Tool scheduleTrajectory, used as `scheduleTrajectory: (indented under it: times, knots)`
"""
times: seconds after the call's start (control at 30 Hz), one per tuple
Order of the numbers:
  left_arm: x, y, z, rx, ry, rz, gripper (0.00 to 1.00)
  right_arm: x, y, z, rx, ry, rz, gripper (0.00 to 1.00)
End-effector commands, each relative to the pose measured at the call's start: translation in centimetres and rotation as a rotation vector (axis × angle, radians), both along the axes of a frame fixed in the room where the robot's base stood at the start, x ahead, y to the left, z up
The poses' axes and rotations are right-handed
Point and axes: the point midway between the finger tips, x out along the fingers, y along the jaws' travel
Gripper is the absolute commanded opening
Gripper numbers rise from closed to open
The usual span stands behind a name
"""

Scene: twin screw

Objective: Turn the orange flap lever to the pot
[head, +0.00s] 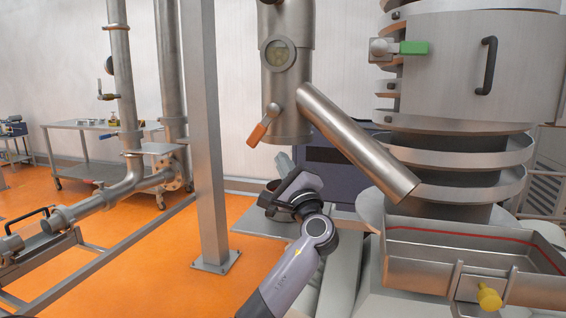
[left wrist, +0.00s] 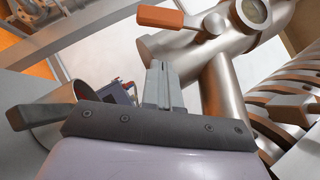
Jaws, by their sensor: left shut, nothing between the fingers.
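The orange flap lever (head: 264,127) sticks out down and to the left from the lower part of a vertical steel pipe (head: 287,85). In the left wrist view the lever (left wrist: 160,17) is at the top, beyond my fingertips. My left gripper (head: 284,162) is below the lever, apart from it. Its fingers, also in the left wrist view (left wrist: 162,84), are shut and empty. A pot (head: 267,198) stands below the pipe, mostly hidden behind my gripper; its side shows at the left of the left wrist view (left wrist: 55,112). My right gripper is not in view.
A slanted steel pipe (head: 358,143) runs from the vertical pipe down right toward a metal tray (head: 430,270) with a yellow knob (head: 489,299). A grey post (head: 207,130) stands left of my arm. A green-handled latch (head: 412,47) is at upper right.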

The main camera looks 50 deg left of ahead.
Motion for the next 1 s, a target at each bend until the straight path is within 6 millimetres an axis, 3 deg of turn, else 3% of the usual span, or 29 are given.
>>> scheduleTrajectory:
  times: [0.03,0.2,0.4,1.0]
  knots:
    - [-0.3,-1.3,-1.1,-0.004,0.002,-0.006,0.00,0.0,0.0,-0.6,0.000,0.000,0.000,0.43]
    - [-1.5,-4.5,-2.5,-0.004,0.003,-0.004,0.00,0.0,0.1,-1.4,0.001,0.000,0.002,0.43]
    - [-2.3,-6.7,-3.4,-0.003,0.002,-0.002,0.00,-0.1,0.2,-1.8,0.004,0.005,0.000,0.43]
    - [-2.5,-7.2,-3.5,-0.002,0.003,-0.001,0.00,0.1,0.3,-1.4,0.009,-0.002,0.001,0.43]
